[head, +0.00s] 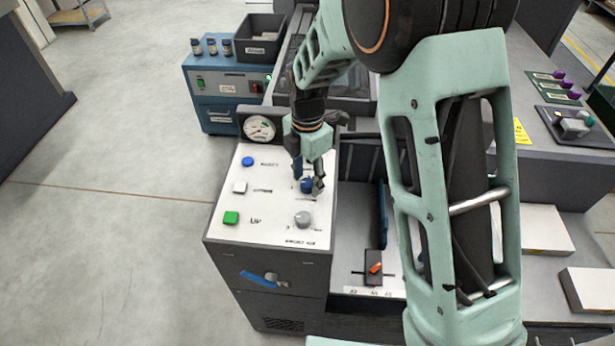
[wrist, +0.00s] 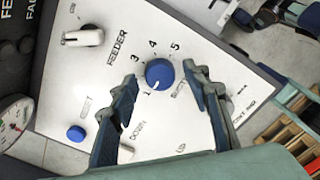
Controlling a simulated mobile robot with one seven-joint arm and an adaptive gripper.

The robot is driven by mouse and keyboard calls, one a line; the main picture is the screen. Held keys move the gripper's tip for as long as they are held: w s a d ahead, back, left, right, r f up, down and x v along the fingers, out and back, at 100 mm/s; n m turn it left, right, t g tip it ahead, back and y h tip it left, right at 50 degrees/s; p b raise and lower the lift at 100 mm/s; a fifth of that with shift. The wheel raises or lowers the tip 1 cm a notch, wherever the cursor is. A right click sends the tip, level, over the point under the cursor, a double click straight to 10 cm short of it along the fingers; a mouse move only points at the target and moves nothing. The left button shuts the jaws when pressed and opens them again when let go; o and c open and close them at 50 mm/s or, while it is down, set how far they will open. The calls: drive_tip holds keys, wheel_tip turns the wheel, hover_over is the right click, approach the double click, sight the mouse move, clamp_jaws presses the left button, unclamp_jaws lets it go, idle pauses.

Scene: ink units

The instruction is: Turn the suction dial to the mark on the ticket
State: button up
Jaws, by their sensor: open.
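The blue dial (wrist: 159,73) sits on the white control panel (head: 270,200), with the numbers 1, 3, 4 and 5 around it. Its white pointer line faces the 1. In the head view the blue dial (head: 307,186) is partly hidden by my gripper (head: 309,178). In the wrist view my gripper (wrist: 160,80) is open, one finger on each side of the dial, with gaps showing. The label beside the dial is partly covered by a finger. A yellow paper (head: 522,133) lies at right; its writing is too small to read, and I cannot tell if it is the ticket.
A grey knob (head: 303,218) is close below the dial. The panel also has a blue button (head: 248,161), a white button (head: 239,187) and a green button (head: 231,217). A round gauge (head: 259,128) stands at its back edge. Open floor lies to the left.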

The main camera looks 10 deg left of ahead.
drive_tip(key=shift+f, duration=0.2)
drive_tip(key=shift+c, duration=0.3)
drive_tip(key=c, duration=1.1)
